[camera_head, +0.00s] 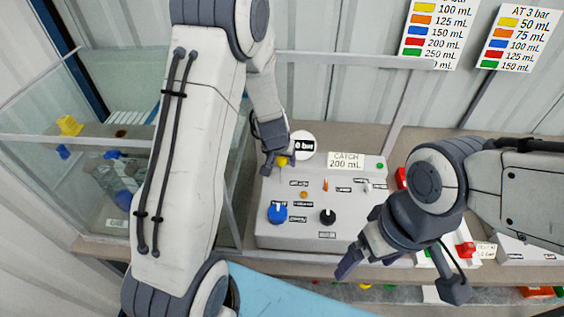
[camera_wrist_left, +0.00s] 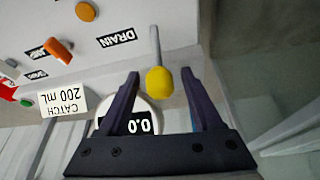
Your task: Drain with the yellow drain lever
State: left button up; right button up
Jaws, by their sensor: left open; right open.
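The yellow drain lever (camera_wrist_left: 160,82) has a round yellow knob on a thin metal stem, beside a DRAIN label (camera_wrist_left: 115,38). In the left wrist view its knob lies between the tips of my open left gripper (camera_wrist_left: 160,76), with gaps on both sides. In the head view the yellow knob (camera_head: 281,161) shows at the tips of my left gripper (camera_head: 277,164), partly hidden by it. My right gripper (camera_head: 400,278) is open and empty in front of the panel, at lower right.
The grey control panel (camera_head: 350,240) carries a blue knob (camera_head: 278,213), a black knob (camera_head: 327,217) and small levers. A round gauge (camera_wrist_left: 146,122) reading 0.0 and a CATCH 200 mL card (camera_head: 346,161) stand behind. A glass tank (camera_head: 50,185) is at left.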

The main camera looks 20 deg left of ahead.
pick_arm(q)
grip_shut()
dwell(1.4)
